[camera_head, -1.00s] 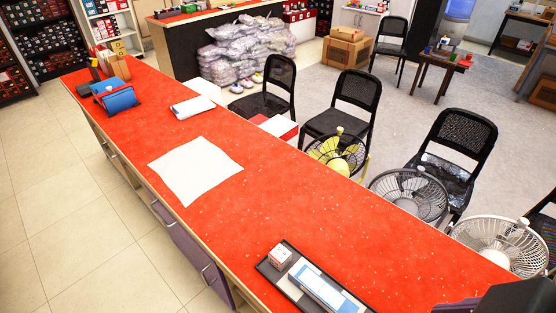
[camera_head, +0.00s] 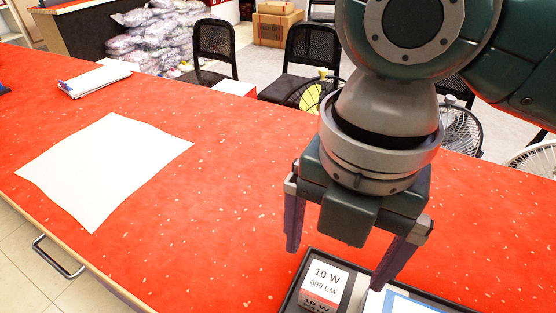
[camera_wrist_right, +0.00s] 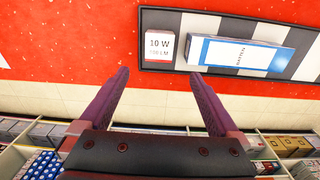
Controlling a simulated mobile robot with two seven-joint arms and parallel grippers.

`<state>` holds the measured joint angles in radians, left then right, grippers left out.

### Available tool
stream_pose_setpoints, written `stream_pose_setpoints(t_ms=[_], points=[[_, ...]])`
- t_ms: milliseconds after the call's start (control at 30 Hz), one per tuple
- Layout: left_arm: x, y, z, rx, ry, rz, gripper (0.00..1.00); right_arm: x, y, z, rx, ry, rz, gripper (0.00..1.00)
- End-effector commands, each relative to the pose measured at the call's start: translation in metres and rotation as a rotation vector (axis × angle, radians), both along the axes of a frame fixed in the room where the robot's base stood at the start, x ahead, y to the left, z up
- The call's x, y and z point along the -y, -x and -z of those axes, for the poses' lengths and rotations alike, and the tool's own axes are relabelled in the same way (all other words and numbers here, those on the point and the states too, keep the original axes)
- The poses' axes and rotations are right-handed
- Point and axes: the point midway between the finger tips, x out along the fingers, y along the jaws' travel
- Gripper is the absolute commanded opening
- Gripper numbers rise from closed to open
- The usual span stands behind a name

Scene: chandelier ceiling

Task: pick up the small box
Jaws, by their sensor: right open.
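The small box (camera_head: 323,285), white with a red band and marked "10 W", stands at the left end of a black tray (camera_head: 291,291) on the red counter. It also shows in the right wrist view (camera_wrist_right: 158,46), above and between the fingertips. My right gripper (camera_head: 336,268) is open and empty, above the tray with its fingers pointing down around the small box's position in the head view. In the wrist view the fingertips (camera_wrist_right: 160,72) are apart from the box. My left gripper is not in view.
A longer blue and white box (camera_wrist_right: 238,55) lies in the tray right beside the small box. A white sheet (camera_head: 105,168) and a notepad (camera_head: 95,80) lie on the red counter (camera_head: 220,220). Chairs and fans stand behind the counter.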

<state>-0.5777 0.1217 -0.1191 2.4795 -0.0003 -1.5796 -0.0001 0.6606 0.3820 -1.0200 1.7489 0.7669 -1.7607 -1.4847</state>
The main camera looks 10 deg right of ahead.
Motion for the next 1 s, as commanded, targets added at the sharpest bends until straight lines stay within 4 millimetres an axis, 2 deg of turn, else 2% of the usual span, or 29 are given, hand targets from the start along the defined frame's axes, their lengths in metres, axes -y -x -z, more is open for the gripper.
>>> stream_pose_setpoints(t_ms=[33,300,467,733,833,1000], points=[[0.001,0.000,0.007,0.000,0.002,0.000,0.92,0.002,-0.002,0.008,-0.001,0.009,-0.014,0.97],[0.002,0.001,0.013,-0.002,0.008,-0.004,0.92,0.003,-0.002,0.043,-0.005,0.013,-0.024,0.97],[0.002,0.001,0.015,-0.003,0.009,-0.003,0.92,0.003,-0.004,0.056,-0.005,0.012,-0.024,0.97],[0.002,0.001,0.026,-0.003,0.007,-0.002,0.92,0.004,-0.012,0.095,-0.003,0.012,-0.023,0.97],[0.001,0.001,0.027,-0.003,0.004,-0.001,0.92,0.005,-0.012,0.102,-0.003,0.013,-0.023,0.97],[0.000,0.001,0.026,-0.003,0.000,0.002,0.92,0.004,-0.013,0.103,-0.001,0.012,-0.024,0.97]])
